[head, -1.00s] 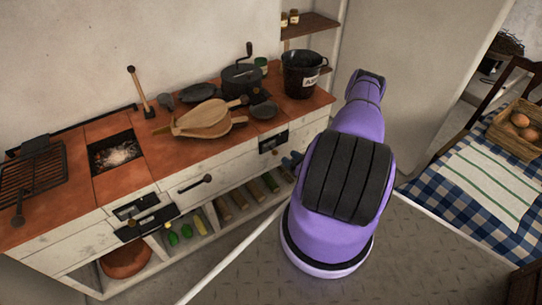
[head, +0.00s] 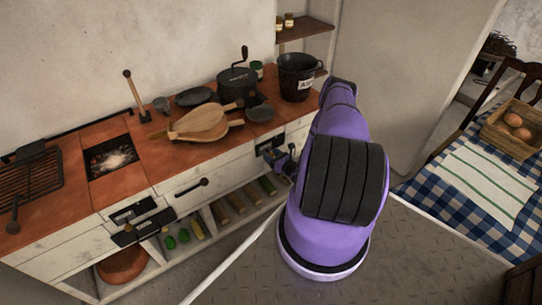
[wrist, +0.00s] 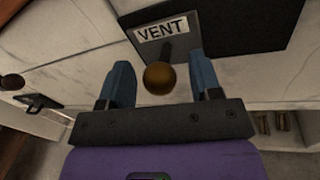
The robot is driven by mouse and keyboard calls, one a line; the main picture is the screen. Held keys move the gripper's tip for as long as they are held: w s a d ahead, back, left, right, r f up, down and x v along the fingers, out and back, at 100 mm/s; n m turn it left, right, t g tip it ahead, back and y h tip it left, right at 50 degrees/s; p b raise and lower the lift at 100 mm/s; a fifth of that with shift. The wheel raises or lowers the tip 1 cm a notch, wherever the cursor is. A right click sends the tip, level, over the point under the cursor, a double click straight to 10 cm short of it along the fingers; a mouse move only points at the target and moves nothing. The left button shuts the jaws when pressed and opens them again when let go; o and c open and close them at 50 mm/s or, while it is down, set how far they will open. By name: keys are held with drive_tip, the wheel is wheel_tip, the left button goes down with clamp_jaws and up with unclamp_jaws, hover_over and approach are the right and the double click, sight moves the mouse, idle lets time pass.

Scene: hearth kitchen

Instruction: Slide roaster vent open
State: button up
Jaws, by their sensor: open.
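The vent is a dark plate (wrist: 218,28) with a white VENT label (wrist: 161,27) on the pale front of the hearth counter. A round brass knob (wrist: 159,78) sticks out from it on a dark stem. My gripper (wrist: 162,72) is open, with one blue finger on each side of the knob and a visible gap at both sides. In the head view my gripper (head: 284,162) is at the counter front, just below a dark vent plate (head: 268,146). My arm hides part of that area.
A black drum with a crank (head: 237,88) and a black bucket (head: 297,78) stand on the tiled counter above. Wooden bellows (head: 200,121) lie to their left. A shelf with logs (head: 236,201) runs below. A checked table (head: 470,190) is at the right.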

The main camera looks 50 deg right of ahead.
drive_tip(key=shift+w, duration=0.25)
clamp_jaws()
drive_tip(key=s+d, duration=0.1)
drive_tip(key=d, duration=0.5)
drive_tip(key=shift+s, duration=0.25)
drive_tip(key=shift+d, duration=0.15)
unclamp_jaws()
drive_tip(key=s, duration=1.1)
drive_tip(key=shift+a, duration=0.2)
